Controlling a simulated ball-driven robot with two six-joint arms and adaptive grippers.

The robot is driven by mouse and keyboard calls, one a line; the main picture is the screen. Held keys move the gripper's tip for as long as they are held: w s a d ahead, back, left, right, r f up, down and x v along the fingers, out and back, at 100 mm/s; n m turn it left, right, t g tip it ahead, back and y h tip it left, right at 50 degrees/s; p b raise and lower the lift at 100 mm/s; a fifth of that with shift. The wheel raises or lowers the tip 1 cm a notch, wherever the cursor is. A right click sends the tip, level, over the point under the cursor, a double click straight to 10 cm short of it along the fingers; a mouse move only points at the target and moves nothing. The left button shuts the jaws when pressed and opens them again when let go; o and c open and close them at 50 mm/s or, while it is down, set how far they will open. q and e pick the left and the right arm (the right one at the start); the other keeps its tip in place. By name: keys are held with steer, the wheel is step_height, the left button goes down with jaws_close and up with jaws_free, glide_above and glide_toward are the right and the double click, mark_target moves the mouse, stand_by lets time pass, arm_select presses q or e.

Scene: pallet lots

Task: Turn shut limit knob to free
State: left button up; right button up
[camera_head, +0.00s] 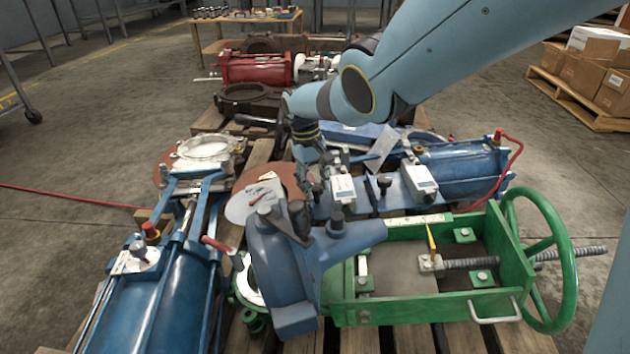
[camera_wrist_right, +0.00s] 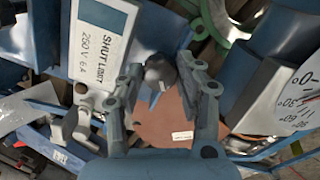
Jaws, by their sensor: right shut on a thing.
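The shut limit box (camera_wrist_right: 100,42) fills the upper left of the wrist view, its white label reading SHUT LIMIT 250V 6A. A dark, rounded knob (camera_wrist_right: 160,72) sits beside it, between the two fingers of my right gripper. My right gripper (camera_head: 316,178) reaches down in the middle of the head view, next to a white-labelled box (camera_head: 342,188) on the blue actuator. It is shut on the knob. The knob is hidden behind the gripper in the head view, and its pointer setting cannot be read. My left gripper is not in view.
A second labelled box (camera_head: 421,179) stands to the right on the blue actuator (camera_head: 465,172). A green frame with a handwheel (camera_head: 565,262) is in front right. A blue cylinder (camera_head: 165,305) lies at left. A dial (camera_wrist_right: 300,95) is close on the right.

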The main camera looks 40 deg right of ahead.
steer(key=n, duration=0.2)
steer(key=shift+n, duration=0.4)
steer(key=n, duration=0.3)
steer(key=shift+n+h+p, duration=0.3)
steer(key=shift+n, duration=1.1)
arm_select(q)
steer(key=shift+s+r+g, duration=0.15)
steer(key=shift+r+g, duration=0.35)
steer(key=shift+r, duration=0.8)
arm_select(e)
steer(key=shift+a+n, duration=0.1)
steer(key=shift+n, duration=0.8)
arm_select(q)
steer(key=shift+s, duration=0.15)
arm_select(e)
steer(key=o, duration=0.9)
steer(key=shift+c, duration=0.2)
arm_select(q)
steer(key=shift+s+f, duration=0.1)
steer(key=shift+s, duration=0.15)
arm_select(e)
steer(key=o, duration=0.3)
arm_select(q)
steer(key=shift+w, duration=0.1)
